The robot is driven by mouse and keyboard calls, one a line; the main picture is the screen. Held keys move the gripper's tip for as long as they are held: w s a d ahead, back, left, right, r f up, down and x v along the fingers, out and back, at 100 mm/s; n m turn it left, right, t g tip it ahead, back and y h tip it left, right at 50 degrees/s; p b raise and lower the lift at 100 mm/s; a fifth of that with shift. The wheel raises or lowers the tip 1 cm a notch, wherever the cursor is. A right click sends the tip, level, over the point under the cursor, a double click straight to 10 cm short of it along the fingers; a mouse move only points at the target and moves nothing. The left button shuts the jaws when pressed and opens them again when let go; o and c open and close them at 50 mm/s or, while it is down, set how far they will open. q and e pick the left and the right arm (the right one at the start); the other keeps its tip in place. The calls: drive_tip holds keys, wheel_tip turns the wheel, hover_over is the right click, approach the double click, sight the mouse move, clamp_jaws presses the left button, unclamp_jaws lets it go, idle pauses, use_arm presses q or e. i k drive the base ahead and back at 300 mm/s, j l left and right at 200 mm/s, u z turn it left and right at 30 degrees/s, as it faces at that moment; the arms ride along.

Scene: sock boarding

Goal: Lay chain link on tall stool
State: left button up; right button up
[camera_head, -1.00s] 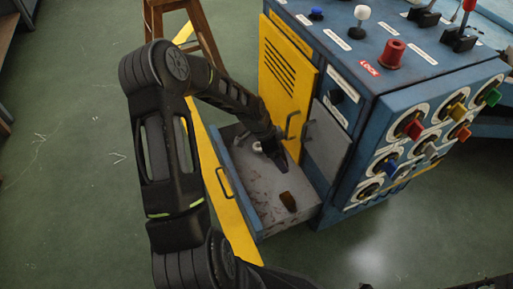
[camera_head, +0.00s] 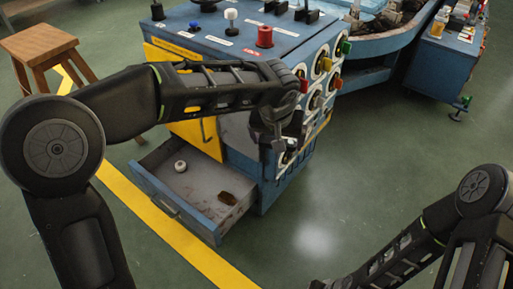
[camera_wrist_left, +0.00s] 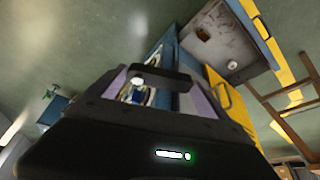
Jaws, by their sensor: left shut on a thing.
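The tall stool (camera_head: 40,42) is wooden with a square top and stands at the far left in the head view. Its legs show at the right of the left wrist view (camera_wrist_left: 294,102). My left gripper (camera_head: 279,142) hangs in front of the cabinet's knob panel, right of the drawer and far from the stool. It is shut on a dark bar-like thing (camera_wrist_left: 160,78), which I take for the chain link; its shape is mostly hidden. My right forearm is at the lower right, its gripper out of the picture.
The blue cabinet (camera_head: 215,30) has an open drawer (camera_head: 195,190) holding a white round piece (camera_head: 180,166) and a brown piece (camera_head: 227,198). Knobs and levers stick up from its top. Open green floor lies in front; a blue machine stands behind right.

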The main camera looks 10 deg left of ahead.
sight(38, 41)
drive_tip(key=i+j, duration=0.1)
drive_tip(key=j, duration=0.45)
drive_tip(key=i+j, duration=0.1)
drive_tip(key=j, duration=0.4)
drive_tip(key=i+j, duration=0.15)
drive_tip(key=j, duration=0.4)
drive_tip(key=i+j+u, duration=0.1)
drive_tip(key=j, duration=0.4)
drive_tip(key=i+j, duration=0.1)
drive_tip(key=j, duration=0.45)
drive_tip(key=i+j, duration=0.15)
drive_tip(key=j, duration=0.35)
drive_tip(key=i+j, duration=0.1)
drive_tip(key=j, duration=0.4)
drive_tip(key=i+j, duration=0.15)
drive_tip(key=j, duration=0.4)
drive_tip(key=u, duration=0.05)
